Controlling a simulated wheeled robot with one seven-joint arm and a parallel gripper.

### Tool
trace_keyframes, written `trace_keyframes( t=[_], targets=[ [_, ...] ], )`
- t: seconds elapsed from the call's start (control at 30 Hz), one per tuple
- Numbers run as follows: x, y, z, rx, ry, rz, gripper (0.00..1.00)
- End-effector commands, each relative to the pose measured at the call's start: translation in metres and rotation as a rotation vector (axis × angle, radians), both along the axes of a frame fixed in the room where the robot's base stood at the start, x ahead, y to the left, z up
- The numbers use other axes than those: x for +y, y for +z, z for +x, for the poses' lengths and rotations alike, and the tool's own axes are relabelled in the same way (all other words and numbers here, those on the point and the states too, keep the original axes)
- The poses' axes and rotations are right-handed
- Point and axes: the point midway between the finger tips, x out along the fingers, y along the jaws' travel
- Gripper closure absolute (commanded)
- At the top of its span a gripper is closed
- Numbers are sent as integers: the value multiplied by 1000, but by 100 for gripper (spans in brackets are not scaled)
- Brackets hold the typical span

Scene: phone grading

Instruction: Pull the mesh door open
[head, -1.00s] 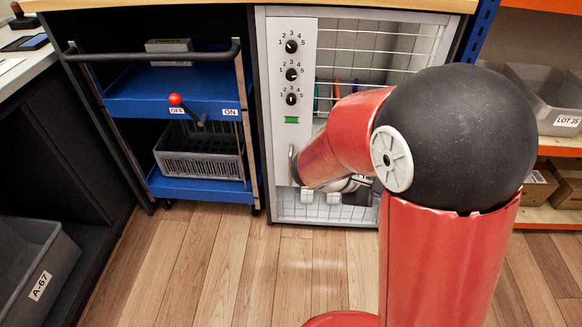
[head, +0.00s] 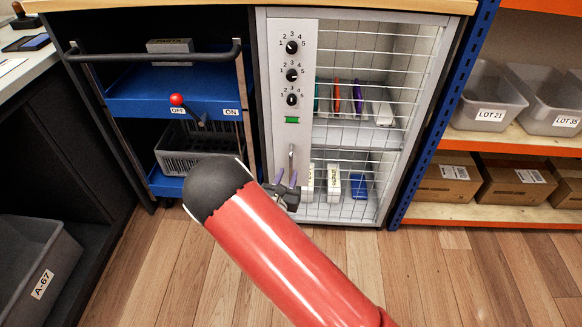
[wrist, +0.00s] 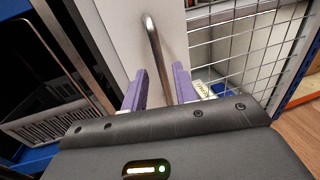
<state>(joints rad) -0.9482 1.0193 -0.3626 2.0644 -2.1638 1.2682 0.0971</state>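The mesh door (head: 345,148) is a white wire grid on the front of a grey cabinet and looks shut. Its pale left panel (head: 303,45) carries three numbered dials and a green light. A vertical metal bar handle (head: 291,158) is on the lower part of that panel; it also shows in the wrist view (wrist: 152,42). My gripper (head: 287,178) is low in front of the handle. In the wrist view its two purple fingers (wrist: 161,85) are apart, with the handle's lower part between them in the picture. I cannot tell whether either finger touches it.
A blue cart (head: 130,95) with a red-knobbed lever stands left of the cabinet. Phones and small boxes stand behind the mesh. A shelf with grey bins (head: 490,100) and cartons is to the right. The wooden floor (head: 430,275) in front is clear.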

Motion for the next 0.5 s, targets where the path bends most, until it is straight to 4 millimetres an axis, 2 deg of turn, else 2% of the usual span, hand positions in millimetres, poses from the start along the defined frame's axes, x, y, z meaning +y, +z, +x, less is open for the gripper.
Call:
trace_keyframes(
  t=[0.1, 0.23, 0.5],
  targets=[
    [-6, 0, 19, 0, -3, -1, 71],
    [-9, 0, 34, 1, -3, 0, 71],
    [-11, 0, 42, 1, -2, 0, 71]
  ],
)
